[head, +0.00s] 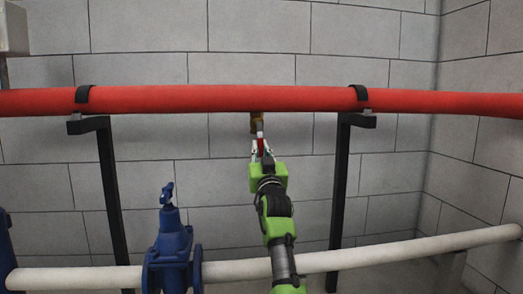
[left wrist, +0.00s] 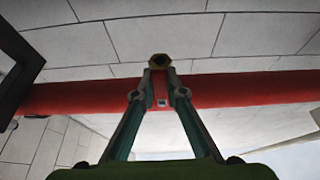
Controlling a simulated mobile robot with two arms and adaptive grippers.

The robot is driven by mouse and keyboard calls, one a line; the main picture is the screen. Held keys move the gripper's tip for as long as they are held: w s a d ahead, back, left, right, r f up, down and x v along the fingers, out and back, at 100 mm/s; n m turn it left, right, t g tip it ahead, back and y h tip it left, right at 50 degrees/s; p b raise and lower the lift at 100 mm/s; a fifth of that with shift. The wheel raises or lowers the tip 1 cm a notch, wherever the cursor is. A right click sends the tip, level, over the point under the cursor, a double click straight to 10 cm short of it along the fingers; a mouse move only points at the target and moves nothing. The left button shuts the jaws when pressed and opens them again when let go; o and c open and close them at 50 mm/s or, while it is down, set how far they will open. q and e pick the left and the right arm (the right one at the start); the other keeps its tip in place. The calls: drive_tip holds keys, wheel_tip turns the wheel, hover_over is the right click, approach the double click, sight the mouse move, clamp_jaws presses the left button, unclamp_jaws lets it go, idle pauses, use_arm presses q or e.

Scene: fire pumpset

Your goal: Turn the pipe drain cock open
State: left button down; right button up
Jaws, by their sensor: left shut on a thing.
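The pipe drain cock (head: 256,117) is a small brass fitting under the red pipe (head: 200,99). Its red handle (head: 260,143) hangs down from it, between the fingers of my left gripper (head: 261,150). In the left wrist view the brass hexagonal end of the cock (left wrist: 160,60) shows just beyond my left gripper's fingertips (left wrist: 160,77). The fingers are close together, shut on the handle, and hide most of it there. The red pipe (left wrist: 80,94) runs across behind the fingers. My right gripper is not in view.
Two black supports (head: 111,190) (head: 340,190) hold the red pipe, one on each side of the cock. A blue valve (head: 172,255) stands at lower left on a white pipe (head: 350,258). A grey block wall is behind.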

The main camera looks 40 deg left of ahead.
use_arm(q)
drive_tip(key=c, duration=2)
unclamp_jaws()
drive_tip(key=shift+w+r, duration=0.1)
drive_tip(key=shift+d, duration=0.1)
drive_tip(key=shift+s+d+f, duration=0.2)
drive_tip(key=shift+f, duration=0.1)
drive_tip(key=v, duration=0.6)
drive_tip(key=shift+s+d+f, duration=0.1)
drive_tip(key=shift+s+d, duration=0.15)
